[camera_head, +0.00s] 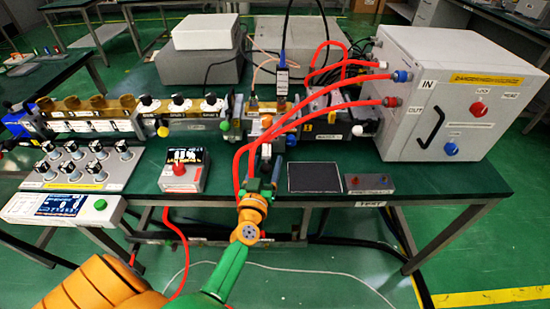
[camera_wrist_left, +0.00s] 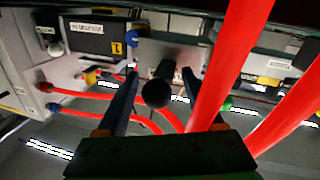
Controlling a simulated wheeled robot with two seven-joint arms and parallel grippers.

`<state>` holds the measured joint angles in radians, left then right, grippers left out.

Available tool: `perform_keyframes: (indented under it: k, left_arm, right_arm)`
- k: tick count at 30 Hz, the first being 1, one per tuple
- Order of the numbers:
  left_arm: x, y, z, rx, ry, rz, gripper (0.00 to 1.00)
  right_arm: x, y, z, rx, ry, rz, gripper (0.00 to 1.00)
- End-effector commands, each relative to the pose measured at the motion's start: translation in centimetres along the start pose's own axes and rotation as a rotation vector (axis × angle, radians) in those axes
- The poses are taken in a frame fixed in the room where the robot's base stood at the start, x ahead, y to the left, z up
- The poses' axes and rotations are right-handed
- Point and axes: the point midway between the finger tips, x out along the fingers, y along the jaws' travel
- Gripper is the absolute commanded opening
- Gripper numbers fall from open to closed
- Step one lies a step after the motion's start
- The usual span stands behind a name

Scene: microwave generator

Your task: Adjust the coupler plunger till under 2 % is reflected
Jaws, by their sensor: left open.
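My left gripper (camera_head: 265,158) reaches up to the bench's front edge, below the waveguide line (camera_head: 262,122). In the left wrist view its two dark fingers (camera_wrist_left: 158,88) are open, one on each side of a black ball knob (camera_wrist_left: 156,94) on a dark stem, which looks like the coupler plunger. I cannot tell whether either finger touches the knob. In the head view the gripper and red hoses hide the knob. A meter with a lit display (camera_head: 62,204) stands at the front left; its figures are too small to read. My right gripper is not in view.
Red hoses (camera_head: 316,111) arch from the large grey cabinet (camera_head: 447,95) and pass close to my left gripper. A small display box with a red button (camera_head: 182,170), a dark panel (camera_head: 315,178) and a grey control box (camera_head: 369,185) stand along the front edge.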

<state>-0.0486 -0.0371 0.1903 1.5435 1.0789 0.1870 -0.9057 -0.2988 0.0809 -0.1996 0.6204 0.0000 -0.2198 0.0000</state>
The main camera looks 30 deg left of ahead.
Motion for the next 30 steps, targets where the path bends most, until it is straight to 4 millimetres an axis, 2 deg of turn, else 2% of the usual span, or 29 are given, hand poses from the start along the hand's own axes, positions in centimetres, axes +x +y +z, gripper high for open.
perform_keyframes:
  k: [4,11,14,19,30]
  left_arm:
    - [1.8,0.0,0.1,0.001,-0.001,0.001,0.69]
    - [2.0,0.0,0.1,0.0,-0.002,0.002,0.69]
    - [2.0,0.1,0.1,0.001,-0.002,0.002,0.47]
    - [2.0,0.1,0.1,0.001,-0.002,0.002,0.01]
    - [2.0,0.1,0.1,0.001,-0.003,0.002,0.0]
  right_arm:
    - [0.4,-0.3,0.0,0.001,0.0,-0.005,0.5]
    - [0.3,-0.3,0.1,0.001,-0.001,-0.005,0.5]
    - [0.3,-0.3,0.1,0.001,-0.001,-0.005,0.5]
    - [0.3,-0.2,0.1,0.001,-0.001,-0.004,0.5]
    - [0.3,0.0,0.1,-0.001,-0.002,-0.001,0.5]
